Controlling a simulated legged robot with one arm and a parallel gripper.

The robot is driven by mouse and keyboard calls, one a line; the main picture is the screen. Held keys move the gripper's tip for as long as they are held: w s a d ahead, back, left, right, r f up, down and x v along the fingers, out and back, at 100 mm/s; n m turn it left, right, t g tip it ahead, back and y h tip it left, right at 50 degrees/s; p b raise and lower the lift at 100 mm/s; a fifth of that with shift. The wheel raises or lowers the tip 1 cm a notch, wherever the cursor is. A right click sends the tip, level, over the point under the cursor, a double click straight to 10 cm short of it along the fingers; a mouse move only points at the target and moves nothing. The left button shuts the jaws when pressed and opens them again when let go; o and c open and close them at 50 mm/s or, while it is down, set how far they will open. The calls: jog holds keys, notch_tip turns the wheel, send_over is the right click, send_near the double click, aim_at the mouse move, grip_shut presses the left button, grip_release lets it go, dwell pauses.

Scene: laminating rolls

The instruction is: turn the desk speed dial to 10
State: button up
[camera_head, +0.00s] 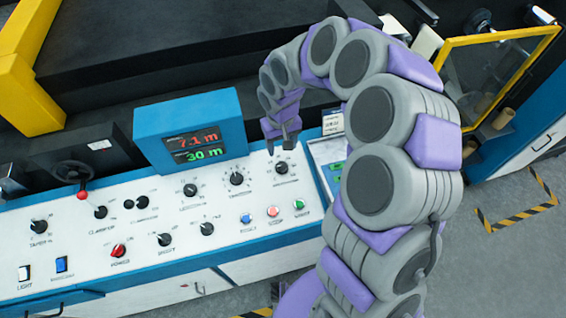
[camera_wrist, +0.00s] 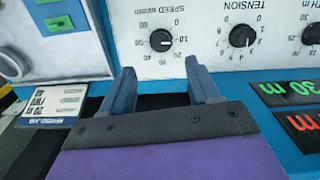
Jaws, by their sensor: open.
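The speed dial (camera_head: 281,168) is a round black knob on the white sloping control panel, at the right end of its upper row of dials. In the wrist view the speed dial (camera_wrist: 161,40) has a printed scale around it, seen upside down, with a 10 beside it. Its exact setting is too small to read surely. My gripper (camera_head: 282,146) points down just above the dial in the head view. In the wrist view my gripper (camera_wrist: 161,72) has its two fingers spread, empty, with the dial showing beyond and between the tips, apart from them.
The tension dial (camera_head: 236,179) is close beside the speed dial. A blue display (camera_head: 190,131) with red and green digits stands up behind the panel. Blue, red and green buttons (camera_head: 273,211) are in front.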

aim_at(282, 166)
notch_tip(282, 166, down, 11)
jog(key=shift+r+b, duration=0.1)
jog(key=shift+b, duration=0.2)
jog(key=c, duration=1)
